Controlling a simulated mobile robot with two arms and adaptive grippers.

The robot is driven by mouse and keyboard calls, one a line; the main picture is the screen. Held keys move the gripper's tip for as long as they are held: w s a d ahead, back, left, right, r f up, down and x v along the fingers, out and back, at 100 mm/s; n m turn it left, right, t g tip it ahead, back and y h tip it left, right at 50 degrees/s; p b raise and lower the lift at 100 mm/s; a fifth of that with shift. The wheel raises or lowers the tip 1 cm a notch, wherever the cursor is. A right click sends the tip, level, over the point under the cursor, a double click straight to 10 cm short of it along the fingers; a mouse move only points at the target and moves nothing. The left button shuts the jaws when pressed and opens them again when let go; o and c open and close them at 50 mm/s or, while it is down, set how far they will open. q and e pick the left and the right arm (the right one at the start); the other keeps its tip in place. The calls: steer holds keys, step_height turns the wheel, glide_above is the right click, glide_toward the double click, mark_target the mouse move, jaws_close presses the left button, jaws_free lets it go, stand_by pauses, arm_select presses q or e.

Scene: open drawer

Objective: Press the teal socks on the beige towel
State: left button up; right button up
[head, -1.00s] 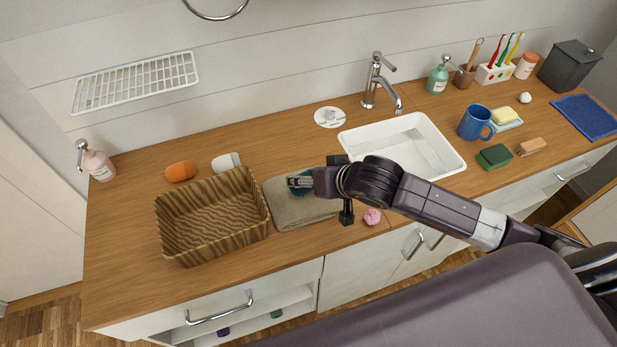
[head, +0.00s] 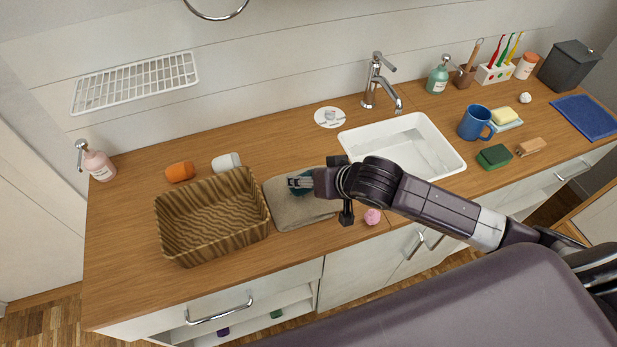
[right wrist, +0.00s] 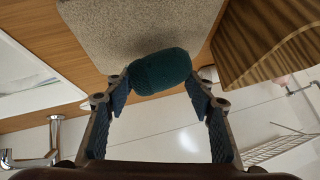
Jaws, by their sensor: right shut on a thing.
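The teal socks (right wrist: 160,75) form a rolled bundle in the right wrist view. The beige towel (head: 298,215) lies flat on the wooden counter, between the basket and the sink; it also shows in the right wrist view (right wrist: 135,25). My right gripper (head: 292,182) is over the towel, shut on the socks, with a finger at each end of the bundle. The socks are partly hidden behind the gripper in the head view (head: 304,190). They are at the towel's surface, but I cannot tell how firmly they touch it. My left gripper is not in view.
A brown woven basket (head: 212,248) stands just left of the towel. The white sink (head: 440,165) is to its right. A pink item (head: 372,216) lies near the front edge below my right arm.

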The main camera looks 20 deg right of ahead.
steer(key=shift+f, duration=0.85)
steer(key=shift+s+f, duration=0.35)
steer(key=shift+f, duration=0.05)
stand_by(2.2)
steer(key=shift+r, duration=0.1)
stand_by(1.6)
steer(key=r+p, duration=0.2)
steer(key=p, duration=0.1)
steer(key=shift+w+r, duration=0.25)
step_height(320, 180, up, 6)
steer(key=p, duration=0.6)
steer(key=shift+w+r+p, duration=0.1)
steer(key=shift+p, duration=0.2)
